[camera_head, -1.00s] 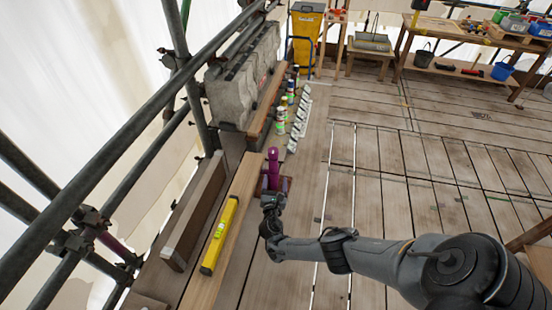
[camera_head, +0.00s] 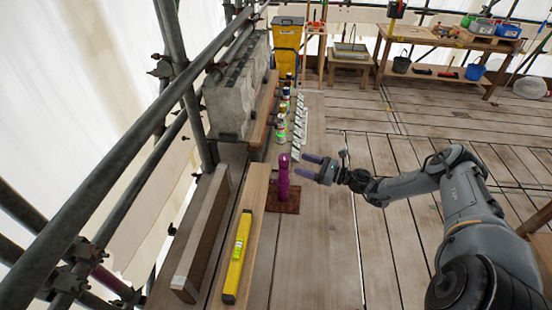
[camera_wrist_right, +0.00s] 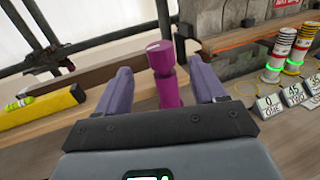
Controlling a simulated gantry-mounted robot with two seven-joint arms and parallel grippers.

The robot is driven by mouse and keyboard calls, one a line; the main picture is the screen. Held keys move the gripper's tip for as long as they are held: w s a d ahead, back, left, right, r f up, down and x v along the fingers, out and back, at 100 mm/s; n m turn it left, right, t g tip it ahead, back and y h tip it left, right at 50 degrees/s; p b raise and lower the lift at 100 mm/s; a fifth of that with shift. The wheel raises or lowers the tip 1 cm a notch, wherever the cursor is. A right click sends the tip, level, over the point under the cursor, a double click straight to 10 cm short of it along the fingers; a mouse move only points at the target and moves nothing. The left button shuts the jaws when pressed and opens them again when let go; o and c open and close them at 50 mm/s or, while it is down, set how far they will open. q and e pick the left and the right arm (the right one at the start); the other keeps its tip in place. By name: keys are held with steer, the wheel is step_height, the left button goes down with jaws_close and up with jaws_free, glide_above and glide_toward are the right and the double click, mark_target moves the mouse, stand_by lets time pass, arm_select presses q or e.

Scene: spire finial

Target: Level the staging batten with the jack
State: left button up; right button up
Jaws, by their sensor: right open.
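The staging batten (camera_head: 258,190) is a long pale timber lying along the deck at the left. A yellow spirit level (camera_head: 237,258) rests on it; the level also shows in the right wrist view (camera_wrist_right: 40,106). The jack (camera_head: 283,178) is a magenta upright post on a dark reddish base plate (camera_head: 286,204), just right of the batten. In the right wrist view the jack (camera_wrist_right: 162,75) stands between the open fingers. My right gripper (camera_head: 309,166) is open, right of the jack, with its fingers pointing at it and apart from it. My left gripper is not in view.
A darker timber (camera_head: 205,235) lies left of the batten, beside scaffold tubes (camera_head: 180,80). A workbench (camera_head: 440,40) stands at the back right. The deck at right is clear.

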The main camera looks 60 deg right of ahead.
mark_target(280, 156)
steer(key=w, duration=0.3)
steer(key=w+a, duration=0.1)
steer(key=w, duration=0.4)
steer(key=shift+w+a+p, duration=0.3)
steer(key=shift+w+p, duration=0.05)
steer(key=shift+w, duration=0.05)
steer(key=shift+w+a, duration=0.15)
steer(key=shift+w, duration=0.55)
